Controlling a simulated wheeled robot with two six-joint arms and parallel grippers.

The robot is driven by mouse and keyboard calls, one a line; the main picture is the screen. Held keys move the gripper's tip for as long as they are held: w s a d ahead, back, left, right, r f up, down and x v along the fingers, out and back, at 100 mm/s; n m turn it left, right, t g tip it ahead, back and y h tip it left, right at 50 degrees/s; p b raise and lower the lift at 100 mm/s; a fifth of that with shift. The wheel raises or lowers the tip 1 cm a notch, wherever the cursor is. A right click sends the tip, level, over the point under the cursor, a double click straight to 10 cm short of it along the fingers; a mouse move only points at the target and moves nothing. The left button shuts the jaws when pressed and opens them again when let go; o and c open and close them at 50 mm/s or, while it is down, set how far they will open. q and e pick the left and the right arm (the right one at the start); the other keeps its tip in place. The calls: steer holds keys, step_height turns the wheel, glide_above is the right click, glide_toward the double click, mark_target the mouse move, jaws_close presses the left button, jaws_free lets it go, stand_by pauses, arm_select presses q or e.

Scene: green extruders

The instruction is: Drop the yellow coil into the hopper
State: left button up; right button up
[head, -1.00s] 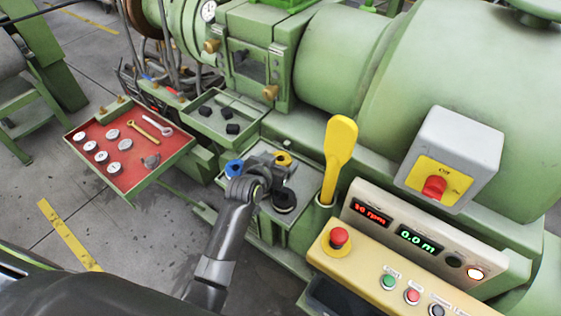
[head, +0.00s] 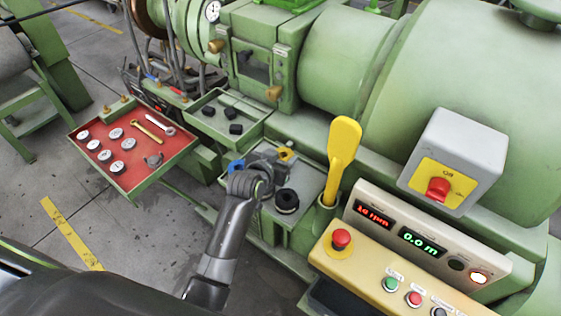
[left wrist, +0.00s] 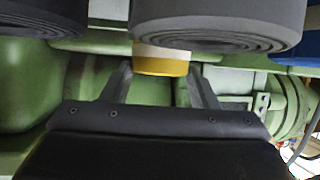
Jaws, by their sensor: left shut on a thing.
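The yellow coil (head: 285,154) shows as a small yellow patch at the far tip of my left gripper (head: 276,160) in the head view. In the left wrist view the yellow coil (left wrist: 160,62) sits between the two fingers of my left gripper (left wrist: 160,80), which is shut on it. A large grey roll (left wrist: 220,28) covers its upper part there. My left gripper is over the green shelf beside the machine. I cannot pick out the hopper with certainty. My right gripper is not in view.
Near my left gripper are a blue coil (head: 236,166) and a black coil (head: 286,201). A yellow paddle-shaped handle (head: 342,150) rises just right. A tray of black blocks (head: 230,118) and a red tray (head: 125,172) lie left. The control panel (head: 400,250) is at front right.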

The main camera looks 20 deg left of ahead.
arm_select(q)
step_height(320, 180, up, 8)
steer(key=shift+r, duration=0.1)
stand_by(0.4)
